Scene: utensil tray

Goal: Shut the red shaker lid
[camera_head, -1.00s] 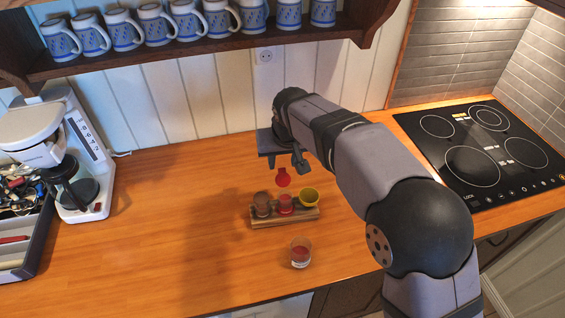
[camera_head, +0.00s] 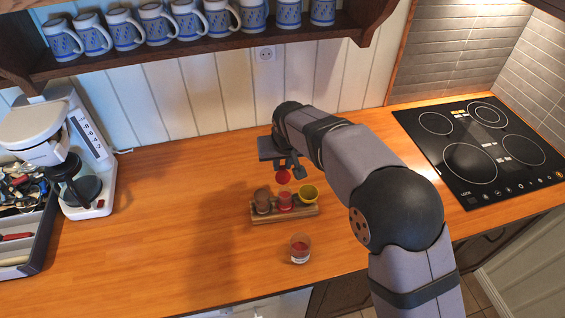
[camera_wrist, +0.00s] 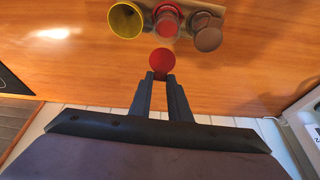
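The red shaker (camera_head: 285,201) stands in the middle of a small wooden rack (camera_head: 292,217); the wrist view shows it from above (camera_wrist: 168,20). The round red lid (camera_head: 283,176) is off the shaker's mouth, on its wall side. In the wrist view the red lid (camera_wrist: 161,61) is at my fingertips, with bare wood visible between it and the shaker. My gripper (camera_wrist: 162,77) comes from the wall side, its two fingers a narrow gap apart. The lid's near edge reaches this gap; whether the fingers pinch it is unclear.
A yellow shaker (camera_head: 308,193) and a brown shaker (camera_head: 263,202) flank the red one. A glass with red contents (camera_head: 300,250) stands in front of the rack. A coffee maker (camera_head: 75,165) is left, a black cooktop (camera_head: 480,150) right. The counter left of the rack is clear.

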